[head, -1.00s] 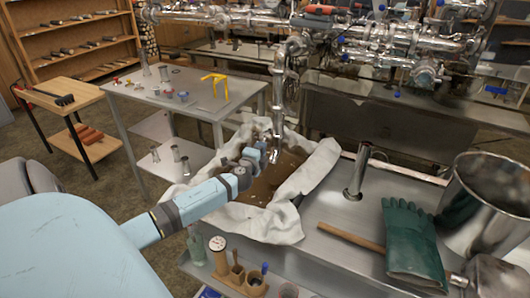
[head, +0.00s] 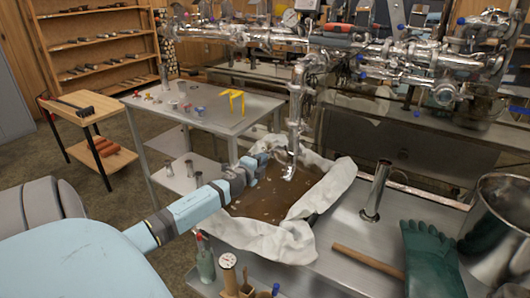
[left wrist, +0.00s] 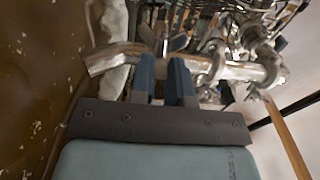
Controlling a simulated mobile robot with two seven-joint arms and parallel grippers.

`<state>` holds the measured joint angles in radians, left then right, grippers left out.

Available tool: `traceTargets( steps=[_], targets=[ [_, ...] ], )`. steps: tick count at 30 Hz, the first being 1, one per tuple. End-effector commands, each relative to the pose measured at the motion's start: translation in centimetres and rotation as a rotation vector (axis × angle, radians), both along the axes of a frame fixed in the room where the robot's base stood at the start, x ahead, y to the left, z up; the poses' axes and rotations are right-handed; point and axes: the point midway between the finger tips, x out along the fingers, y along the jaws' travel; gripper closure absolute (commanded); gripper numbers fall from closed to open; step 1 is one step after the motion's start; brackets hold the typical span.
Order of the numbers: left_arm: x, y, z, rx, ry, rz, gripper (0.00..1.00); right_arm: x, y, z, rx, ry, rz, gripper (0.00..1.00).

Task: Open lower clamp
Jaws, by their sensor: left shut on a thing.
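A shiny steel pipe (head: 297,105) hangs down from the overhead piping and ends in a bent spout above a cloth-lined basin. The lower clamp (head: 280,154) is small and partly hidden at the pipe's lower end. My left gripper (head: 264,158) reaches it from the left and is shut on part of it. In the left wrist view, the two blue fingers (left wrist: 164,78) stand close together at the steel pipe (left wrist: 225,70), with a metal wing-like piece (left wrist: 179,42) of the clamp just beyond their tips. The exact contact is hidden. My right gripper is not in view.
White cloth (head: 270,238) lines the basin of brown liquid (head: 268,198) below the pipe. A short upright steel tube (head: 376,190), green gloves (head: 432,262) and a large steel pot (head: 500,225) stand to the right. A metal table (head: 215,110) is behind on the left.

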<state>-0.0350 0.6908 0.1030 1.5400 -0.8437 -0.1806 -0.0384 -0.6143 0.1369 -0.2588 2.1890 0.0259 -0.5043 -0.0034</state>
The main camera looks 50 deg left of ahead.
Motion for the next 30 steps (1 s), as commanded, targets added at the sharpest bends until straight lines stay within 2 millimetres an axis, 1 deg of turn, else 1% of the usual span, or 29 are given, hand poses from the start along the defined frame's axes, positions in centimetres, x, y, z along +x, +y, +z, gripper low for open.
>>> traceTargets(
  steps=[1, 9, 26, 27, 29, 30],
  targets=[
    [-0.03, 0.52, 0.13, 0.001, -0.002, 0.008, 1.00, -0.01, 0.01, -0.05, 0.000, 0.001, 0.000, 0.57],
    [-0.05, 1.25, 0.18, 0.000, -0.002, 0.009, 1.00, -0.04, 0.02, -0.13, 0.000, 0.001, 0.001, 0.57],
    [-0.05, 1.39, 0.20, 0.001, -0.003, 0.008, 1.00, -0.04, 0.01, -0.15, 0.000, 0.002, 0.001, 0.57],
    [-0.05, 1.39, 0.20, 0.001, -0.003, 0.008, 0.82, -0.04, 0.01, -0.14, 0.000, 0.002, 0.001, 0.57],
    [-0.04, 1.37, 0.19, 0.001, -0.003, 0.007, 0.69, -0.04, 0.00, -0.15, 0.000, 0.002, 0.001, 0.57],
    [-0.03, 1.33, 0.18, 0.001, -0.002, 0.006, 0.59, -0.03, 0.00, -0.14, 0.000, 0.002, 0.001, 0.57]
  ],
)
